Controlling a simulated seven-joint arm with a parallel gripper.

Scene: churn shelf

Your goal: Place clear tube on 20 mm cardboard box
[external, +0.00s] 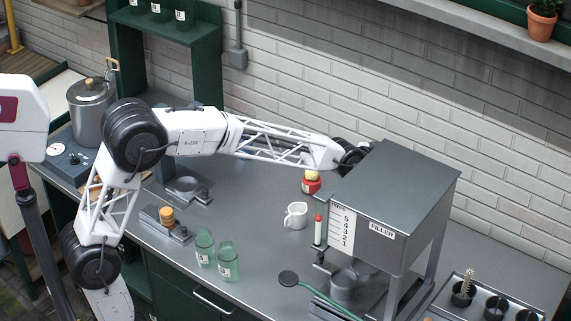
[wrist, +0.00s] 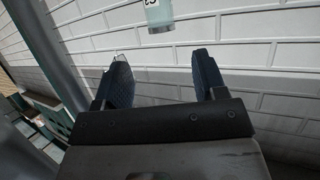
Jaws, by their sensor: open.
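My gripper (wrist: 163,75) is open in the wrist view, with its two dark blue fingers apart and nothing between them. In the external view my gripper is hidden behind the grey filler box. A clear, pale green cylinder (wrist: 159,24) with a white label is cut off by the top edge of the wrist view, beyond the fingertips and apart from them. I cannot tell whether it is the clear tube or a jar. I cannot pick out a 20 mm cardboard box in either view.
The filler (external: 395,205) stands on the grey counter at right and blocks the view behind it. Two green jars (external: 227,259), a white mug (external: 296,215) and a red jar (external: 311,184) stand left of it. A rack (external: 480,300) is at lower right. Bare counter lies around the mug.

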